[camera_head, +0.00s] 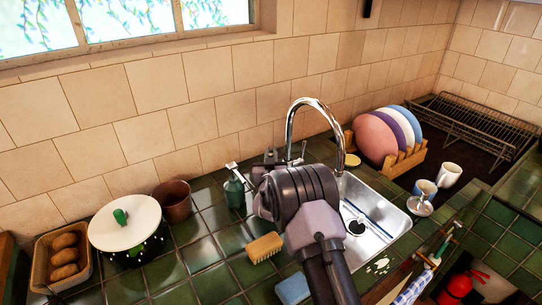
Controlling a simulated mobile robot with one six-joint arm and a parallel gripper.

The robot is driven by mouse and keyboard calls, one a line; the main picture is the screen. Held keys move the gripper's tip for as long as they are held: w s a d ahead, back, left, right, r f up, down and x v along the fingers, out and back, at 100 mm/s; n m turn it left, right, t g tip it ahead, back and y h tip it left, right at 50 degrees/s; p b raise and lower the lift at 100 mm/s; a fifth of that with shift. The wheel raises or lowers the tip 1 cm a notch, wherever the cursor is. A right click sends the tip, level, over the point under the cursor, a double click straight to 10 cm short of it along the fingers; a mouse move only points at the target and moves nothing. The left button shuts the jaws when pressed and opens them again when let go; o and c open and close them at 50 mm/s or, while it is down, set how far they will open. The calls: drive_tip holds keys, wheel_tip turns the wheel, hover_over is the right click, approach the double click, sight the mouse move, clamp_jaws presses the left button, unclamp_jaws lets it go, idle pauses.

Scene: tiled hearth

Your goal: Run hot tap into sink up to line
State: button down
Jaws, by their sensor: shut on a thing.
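The metal sink (385,222) is set in the green tiled counter, partly hidden by my arm. Its dark drain (356,227) shows, and I cannot make out any standing water. My gripper (271,158) is at the tap's base, left of the spout, shut on what seems to be the tap handle. The handle and the contact are mostly hidden by my wrist.
A lidded pot (126,224), brown cup (174,200) and bread basket (60,262) stand left. Plates in a rack (404,163) and cups (449,174) stand right.

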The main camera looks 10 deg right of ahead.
drive_tip(key=shift+s+d+r+m+t+h+b, duration=0.15)
drive_tip(key=shift+s+m+t+h+b, duration=0.3)
drive_tip(key=shift+b, duration=0.8)
drive_tip(key=shift+w, duration=0.15)
drive_tip(key=c, duration=1.5)
unclamp_jaws()
